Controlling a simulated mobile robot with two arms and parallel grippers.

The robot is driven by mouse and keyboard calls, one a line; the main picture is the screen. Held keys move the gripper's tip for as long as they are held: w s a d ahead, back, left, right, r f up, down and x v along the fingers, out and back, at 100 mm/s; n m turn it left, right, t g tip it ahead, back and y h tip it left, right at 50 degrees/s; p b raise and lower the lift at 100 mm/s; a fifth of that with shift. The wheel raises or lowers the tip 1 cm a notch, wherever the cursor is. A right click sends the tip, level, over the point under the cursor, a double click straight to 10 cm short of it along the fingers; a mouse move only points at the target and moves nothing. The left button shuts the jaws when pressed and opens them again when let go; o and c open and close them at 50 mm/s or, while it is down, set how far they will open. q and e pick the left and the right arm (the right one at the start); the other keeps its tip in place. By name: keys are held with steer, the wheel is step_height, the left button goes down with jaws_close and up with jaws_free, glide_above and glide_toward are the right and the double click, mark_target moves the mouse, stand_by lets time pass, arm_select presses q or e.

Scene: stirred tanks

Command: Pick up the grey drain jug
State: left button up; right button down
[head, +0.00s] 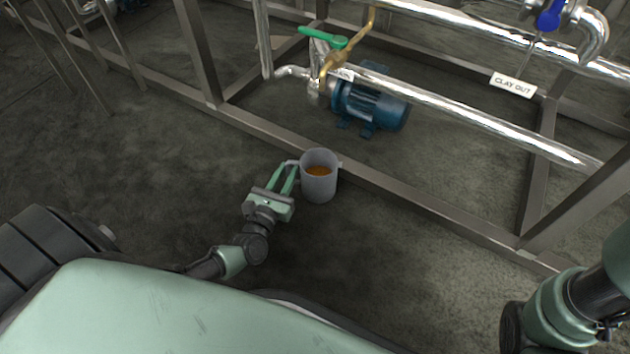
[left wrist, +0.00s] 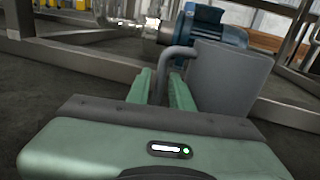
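The grey drain jug (head: 319,184) stands upright on the floor beside the steel frame's lower rail, with orange-brown liquid inside. Its handle (head: 291,163) points left toward my left gripper (head: 289,168). In the left wrist view the jug (left wrist: 232,80) is at the right of centre, with its handle (left wrist: 176,51) reaching down between the two green fingers of the left gripper (left wrist: 160,78). The fingers are around the handle, but I cannot tell whether they press on it. My right gripper is out of view; only part of that arm shows at the lower right.
The frame's lower rail (head: 400,194) runs just behind the jug. Beyond it are a blue pump (head: 370,105), a green-handled valve (head: 325,38) and steel pipes. A "CLAY OUT" label (head: 513,84) hangs at the right. The floor left of the jug is clear.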

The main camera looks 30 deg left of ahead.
mark_target(319, 167)
arm_select(q)
steer(key=w, duration=0.2)
steer(key=w+b, duration=0.1)
steer(key=w, duration=0.1)
steer(key=shift+a+b, duration=0.2)
steer(key=shift+b, duration=0.1)
steer(key=shift+s, duration=0.1)
jaws_close()
stand_by(0.9)
steer(key=shift+r, duration=0.15)
